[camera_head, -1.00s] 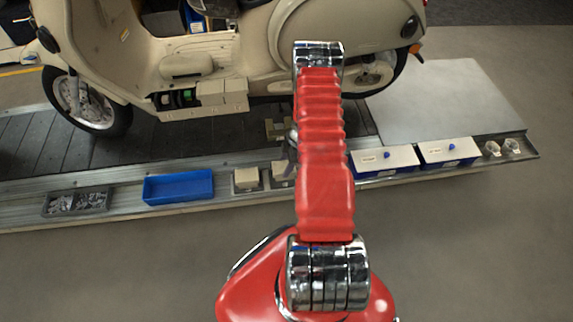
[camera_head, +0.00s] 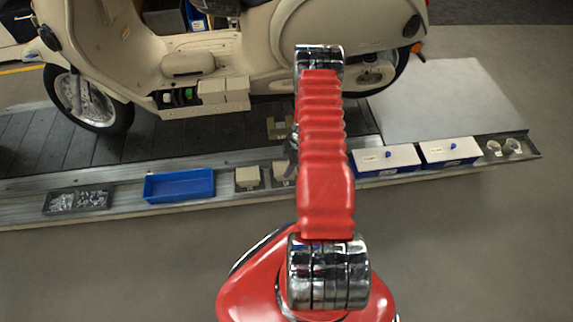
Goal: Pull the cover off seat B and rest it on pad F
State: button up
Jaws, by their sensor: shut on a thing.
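My gripper (camera_head: 291,168) is mostly hidden behind my red arm. Only a narrow grey part of it shows at the arm's left edge, beside a beige block (camera_head: 279,174) on the conveyor's front ledge. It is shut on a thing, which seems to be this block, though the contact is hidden. A similar beige block (camera_head: 247,177) sits to its left. Two beige box-like covers (camera_head: 237,88) are on the scooter's lower side, right of an opening with green and black parts (camera_head: 185,96). I cannot read letters for seat B or pad F.
A cream scooter (camera_head: 300,40) stands on the dark slats (camera_head: 150,140). On the ledge are a grey bin of small parts (camera_head: 78,200), a blue tray (camera_head: 180,198), two white-topped blue boxes (camera_head: 385,158) and clear cups (camera_head: 503,148). A beige bracket (camera_head: 279,128) lies behind.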

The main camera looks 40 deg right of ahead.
jog(key=shift+f, duration=0.55)
dwell(2.0)
jog(key=o, duration=1.2)
jog(key=shift+o, duration=0.2)
jog(key=v, duration=1.3)
jog(key=shift+s+d+r, duration=0.15)
jog(key=shift+d+r, duration=0.05)
jog(key=shift+r, duration=0.1)
